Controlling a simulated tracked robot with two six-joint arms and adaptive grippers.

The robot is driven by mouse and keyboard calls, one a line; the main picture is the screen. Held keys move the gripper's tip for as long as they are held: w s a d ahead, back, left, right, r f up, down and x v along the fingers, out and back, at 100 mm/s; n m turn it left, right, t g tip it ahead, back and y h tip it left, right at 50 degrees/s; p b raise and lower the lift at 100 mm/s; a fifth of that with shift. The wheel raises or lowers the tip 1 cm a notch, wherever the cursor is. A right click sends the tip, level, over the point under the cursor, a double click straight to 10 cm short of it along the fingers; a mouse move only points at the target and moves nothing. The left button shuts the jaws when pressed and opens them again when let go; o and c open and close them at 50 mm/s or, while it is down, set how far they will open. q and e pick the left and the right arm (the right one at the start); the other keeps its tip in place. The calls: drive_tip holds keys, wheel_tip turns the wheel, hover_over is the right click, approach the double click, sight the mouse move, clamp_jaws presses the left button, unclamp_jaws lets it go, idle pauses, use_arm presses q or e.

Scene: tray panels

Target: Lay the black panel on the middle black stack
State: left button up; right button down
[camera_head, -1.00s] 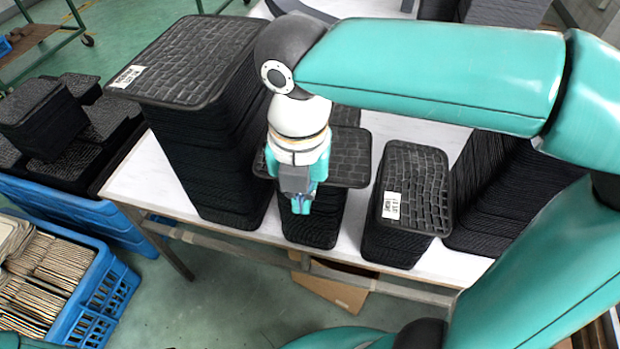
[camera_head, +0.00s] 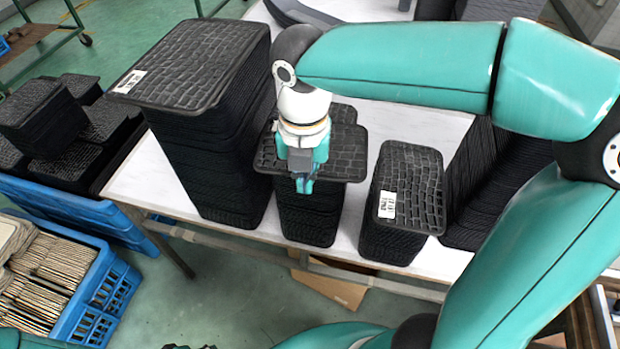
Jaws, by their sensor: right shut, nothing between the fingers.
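The black panel (camera_head: 342,156) has a block-patterned top and lies on the middle black stack (camera_head: 308,215), overhanging its sides. Part of it is hidden behind my right gripper. My right gripper (camera_head: 305,186) points down in front of the panel's near edge, shut and empty. I cannot tell whether its fingers touch the panel.
A tall black stack (camera_head: 205,150) with a white label stands left of the middle stack. A shorter labelled stack (camera_head: 408,205) stands to the right. All are on a white table (camera_head: 145,180). Blue crates (camera_head: 100,300) stand on the floor at left.

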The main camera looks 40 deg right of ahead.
drive_tip(key=shift+w+d, duration=0.25)
drive_tip(key=shift+s+a, duration=0.1)
wheel_tip(320, 180, up, 10)
drive_tip(key=s+a, duration=0.2)
drive_tip(key=shift+s+a, duration=0.3)
drive_tip(key=shift+s, duration=0.05)
idle(0.3)
drive_tip(key=shift+f, duration=0.1)
